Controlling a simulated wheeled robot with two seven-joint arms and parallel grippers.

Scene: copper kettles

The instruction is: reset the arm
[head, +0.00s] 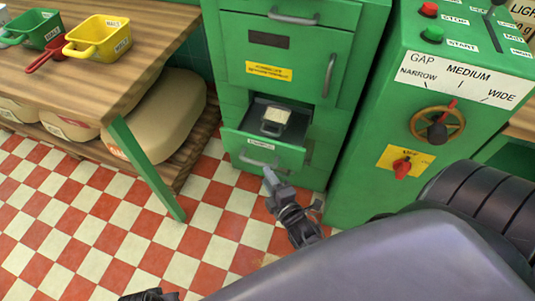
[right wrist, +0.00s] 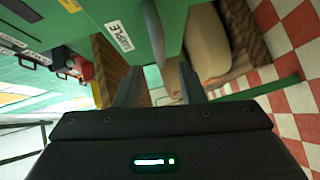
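My right gripper (head: 269,177) is just below and in front of the handle of a pulled-out green drawer (head: 262,150). In the right wrist view its two fingers (right wrist: 158,88) stand apart with nothing between them. The drawer's front with its SAMPLE label (right wrist: 119,36) is close above the fingers there. I cannot tell whether a finger touches the handle. A small container with pale contents (head: 274,121) sits in the drawer. A dark piece at the bottom edge, likely my left gripper (head: 150,295), is mostly cut off.
A green control machine (head: 375,150) with a hand wheel (head: 437,125) and red knob (head: 402,167) stands right of the cabinet (head: 285,60). A wooden table (head: 140,55) at left holds green, yellow and red scoops, with sacks (head: 165,110) below. The checkered floor in front is clear.

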